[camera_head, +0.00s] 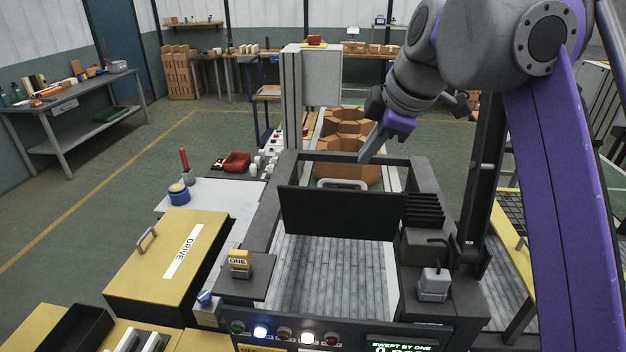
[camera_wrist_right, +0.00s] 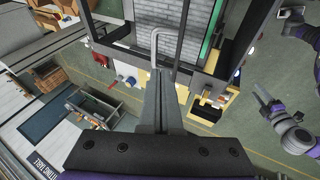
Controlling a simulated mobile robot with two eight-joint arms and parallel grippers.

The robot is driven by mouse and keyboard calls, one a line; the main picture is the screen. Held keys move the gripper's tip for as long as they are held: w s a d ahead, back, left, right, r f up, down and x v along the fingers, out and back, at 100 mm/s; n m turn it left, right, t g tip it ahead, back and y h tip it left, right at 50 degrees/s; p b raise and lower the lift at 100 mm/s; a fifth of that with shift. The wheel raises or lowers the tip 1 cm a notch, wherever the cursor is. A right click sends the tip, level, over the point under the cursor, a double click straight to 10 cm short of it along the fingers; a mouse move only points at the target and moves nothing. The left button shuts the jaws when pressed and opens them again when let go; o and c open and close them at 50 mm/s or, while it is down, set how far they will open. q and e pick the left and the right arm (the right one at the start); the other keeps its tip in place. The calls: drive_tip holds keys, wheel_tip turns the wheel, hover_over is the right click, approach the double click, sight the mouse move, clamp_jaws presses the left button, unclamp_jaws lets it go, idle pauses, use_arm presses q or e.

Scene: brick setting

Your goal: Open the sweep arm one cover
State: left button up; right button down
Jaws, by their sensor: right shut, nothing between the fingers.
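A black panel (camera_head: 335,212) stands across the grey machine frame, with a pale loop handle (camera_head: 340,183) at its top edge. No lettering on it shows, so I cannot tell for certain that it is the sweep arm one cover. A yellow tag marked ONE (camera_head: 239,260) sits on the frame's left side. My right gripper (camera_head: 363,158) is shut and empty, pointing down just above and right of the handle. In the right wrist view, the handle (camera_wrist_right: 158,42) lies just beyond my shut fingertips (camera_wrist_right: 160,72); contact is not clear.
A yellow DRIVE cover (camera_head: 165,255) with its own handle lies left of the machine. Lit buttons (camera_head: 261,332) and a display (camera_head: 402,346) line the front. A grey post (camera_head: 292,100) and orange hexagonal blocks (camera_head: 345,130) stand behind. Bare slatted floor (camera_head: 325,275) shows inside the frame.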

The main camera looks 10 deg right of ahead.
drive_tip(key=m, duration=0.1)
drive_tip(key=b, duration=0.3)
hover_over(341, 205)
drive_tip(key=w, duration=0.2)
drive_tip(key=shift+y, duration=0.3)
drive_tip(key=f, duration=0.5)
drive_tip(key=d+f, duration=0.1)
drive_tip(key=f, duration=0.2)
use_arm(q)
drive_tip(key=f, duration=0.1)
drive_tip(key=s+f, duration=0.1)
drive_tip(key=f, duration=0.2)
drive_tip(key=shift+s+a, duration=0.15)
drive_tip(key=shift+s, duration=0.1)
